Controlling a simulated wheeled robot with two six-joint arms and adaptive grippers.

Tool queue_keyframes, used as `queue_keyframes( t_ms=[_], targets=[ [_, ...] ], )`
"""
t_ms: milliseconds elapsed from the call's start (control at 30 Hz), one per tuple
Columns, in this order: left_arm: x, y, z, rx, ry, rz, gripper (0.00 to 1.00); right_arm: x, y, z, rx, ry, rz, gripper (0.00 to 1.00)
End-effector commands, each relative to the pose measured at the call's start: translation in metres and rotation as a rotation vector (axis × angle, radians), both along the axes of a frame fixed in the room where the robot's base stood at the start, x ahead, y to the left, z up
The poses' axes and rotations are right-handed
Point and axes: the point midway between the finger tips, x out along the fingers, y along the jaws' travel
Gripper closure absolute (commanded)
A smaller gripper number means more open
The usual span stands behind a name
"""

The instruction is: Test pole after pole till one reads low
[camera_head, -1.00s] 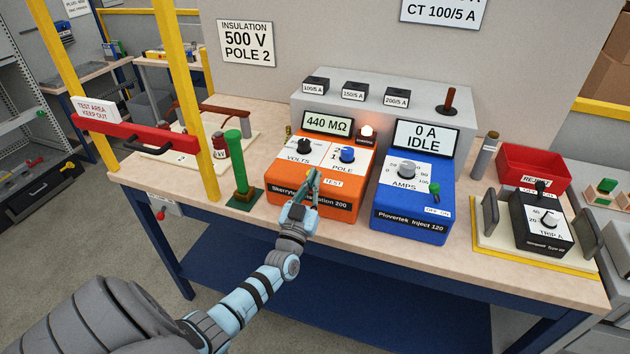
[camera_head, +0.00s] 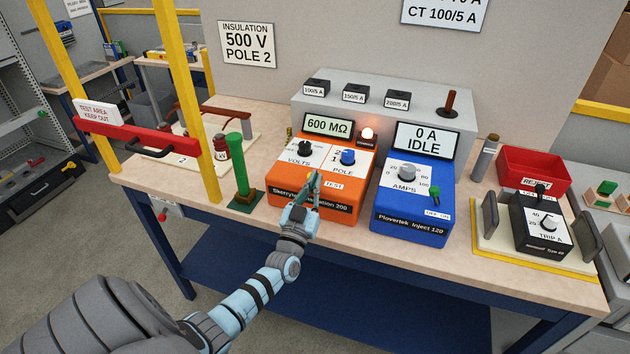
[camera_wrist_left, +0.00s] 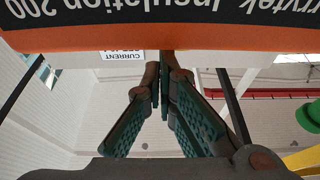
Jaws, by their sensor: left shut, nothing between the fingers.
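The orange insulation tester (camera_head: 285,181) stands on the bench, its display (camera_head: 329,125) reading 600 MΩ. It has a black VOLTS knob (camera_head: 305,148) and a blue POLE knob (camera_head: 348,157). The wall sign (camera_head: 246,43) reads INSULATION 500 V POLE 2. My left gripper (camera_head: 314,181) is shut and empty, its tips at the tester's front by the TEST label (camera_head: 334,186); whether they touch is unclear. The left wrist view shows the closed fingers (camera_wrist_left: 164,62) below the orange case (camera_wrist_left: 190,38). The tips hide part of the test control. My right gripper is out of view.
A green post (camera_head: 238,166) stands close on the left. The red barrier bar (camera_head: 140,134) and a red bin (camera_head: 529,169) are farther out.

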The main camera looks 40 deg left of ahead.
Motion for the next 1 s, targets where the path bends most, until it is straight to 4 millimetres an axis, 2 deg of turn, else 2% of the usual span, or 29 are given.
queue_keyframes(
  t_ms=[33, 167, 200, 233, 400, 533, 700, 1000],
  targets=[
    [0.0, -0.001, 0.017, -0.001, 0.0, -0.001, 1.0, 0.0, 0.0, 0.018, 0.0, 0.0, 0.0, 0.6],
    [0.0, -0.007, 0.051, 0.004, -0.014, -0.007, 1.0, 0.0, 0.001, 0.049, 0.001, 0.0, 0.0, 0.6],
    [-0.012, -0.011, 0.038, 0.004, -0.01, -0.007, 1.0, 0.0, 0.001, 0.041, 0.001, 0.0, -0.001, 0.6],
    [-0.019, -0.014, 0.033, 0.003, -0.011, -0.008, 1.0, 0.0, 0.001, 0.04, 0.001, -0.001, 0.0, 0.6],
    [-0.055, -0.026, 0.018, 0.006, -0.015, -0.008, 1.0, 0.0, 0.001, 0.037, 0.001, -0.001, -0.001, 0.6],
    [-0.075, -0.033, 0.011, 0.007, -0.018, -0.007, 1.0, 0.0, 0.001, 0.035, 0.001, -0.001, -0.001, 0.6],
    [-0.087, -0.037, 0.007, 0.008, -0.018, -0.008, 1.0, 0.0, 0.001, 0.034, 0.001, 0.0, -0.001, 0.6],
    [-0.088, -0.038, 0.007, 0.008, -0.02, -0.007, 1.0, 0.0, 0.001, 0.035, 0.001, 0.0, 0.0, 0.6]
  ],
)
